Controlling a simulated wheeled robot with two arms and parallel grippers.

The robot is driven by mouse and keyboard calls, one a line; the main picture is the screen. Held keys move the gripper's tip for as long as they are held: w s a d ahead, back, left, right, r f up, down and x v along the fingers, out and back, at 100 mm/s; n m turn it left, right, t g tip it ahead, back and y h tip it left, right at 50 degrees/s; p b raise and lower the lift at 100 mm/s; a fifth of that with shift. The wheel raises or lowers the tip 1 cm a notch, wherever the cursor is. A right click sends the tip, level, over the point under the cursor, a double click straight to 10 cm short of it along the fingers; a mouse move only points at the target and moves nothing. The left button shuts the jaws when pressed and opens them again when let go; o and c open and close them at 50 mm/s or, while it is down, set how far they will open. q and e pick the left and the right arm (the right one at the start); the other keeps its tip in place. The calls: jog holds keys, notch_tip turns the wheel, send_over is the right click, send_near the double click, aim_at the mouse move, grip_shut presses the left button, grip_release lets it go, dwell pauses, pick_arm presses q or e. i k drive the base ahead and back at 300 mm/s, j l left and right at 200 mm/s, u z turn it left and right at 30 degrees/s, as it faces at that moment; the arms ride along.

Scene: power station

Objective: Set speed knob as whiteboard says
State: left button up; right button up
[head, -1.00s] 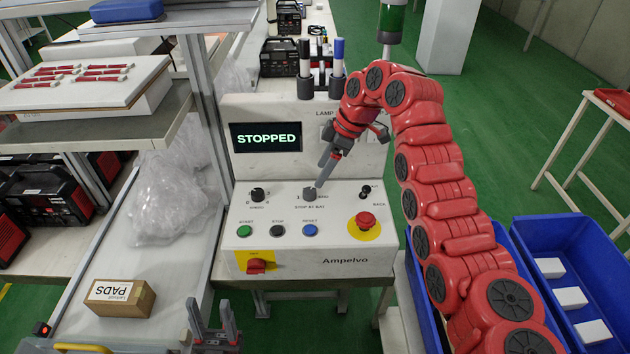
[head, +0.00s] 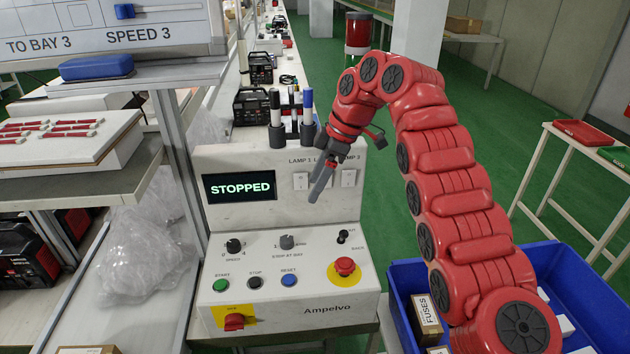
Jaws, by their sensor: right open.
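The whiteboard (head: 115,38) at the top left reads "TO BAY 3" and "SPEED 3". The speed knob (head: 234,246) is a small black knob on the left of the white Ampelvo control panel (head: 345,285); its exact setting is too small to read. My right gripper (head: 318,190) is open and empty, pointing down in front of the upright panel face, above and to the right of the speed knob and apart from it. Its fingers are seen nearly edge-on. My left gripper is out of view.
The grey stop-at-bay knob (head: 287,242) sits right of the speed knob. Start, stop and reset buttons (head: 254,284) lie below, with a red emergency button (head: 344,266) at right. The display (head: 240,187) reads STOPPED. Marker pens (head: 307,105) stand behind. A blue bin (head: 570,265) is at right.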

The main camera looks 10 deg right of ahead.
aim_at(234, 247)
jog(key=k+l, duration=0.3)
jog(key=k, duration=0.15)
jog(key=k+l, duration=0.3)
jog(key=k, duration=0.15)
